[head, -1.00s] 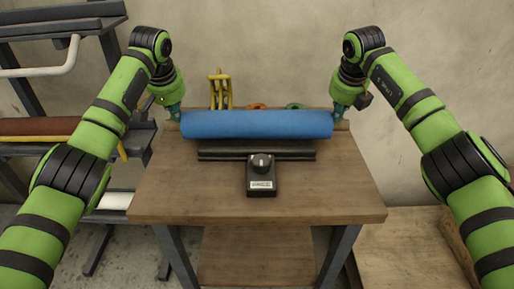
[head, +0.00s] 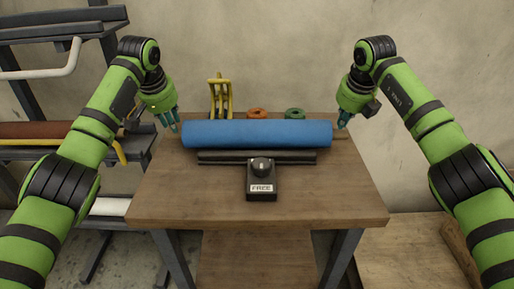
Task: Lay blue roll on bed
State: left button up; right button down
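The blue roll (head: 257,133) lies level across the back of the table, along the dark bed (head: 257,157). It covers the bed's rear part, so how it touches the bed is hidden. My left gripper (head: 167,124) is just off the roll's left end, its teal fingers apart and empty. My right gripper (head: 343,120) is just off the roll's right end. Its fingers are small and partly overlapping, but appear parted, with nothing held between them.
A black box with a knob (head: 261,185), reading "FREE", stands in front of the bed. A yellow rack (head: 220,97), an orange ring (head: 257,113) and a green ring (head: 295,113) are behind the roll. The table (head: 257,212) is clear in front.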

pick_arm(q)
jog(key=shift+w+f, duration=0.15)
jog(key=shift+f, duration=0.1)
pick_arm(e)
jog(key=c, duration=1.5)
grip_release()
jog(key=shift+w+d+f, duration=0.1)
jog(key=shift+w+f, duration=0.05)
jog(key=shift+f, duration=0.05)
pick_arm(q)
jog(key=shift+a, duration=0.1)
jog(key=shift+r, duration=0.1)
pick_arm(e)
jog(key=shift+r, duration=0.1)
pick_arm(q)
jog(key=v, duration=1.2)
pick_arm(e)
jog(key=v, duration=1.2)
jog(key=shift+d, duration=0.1)
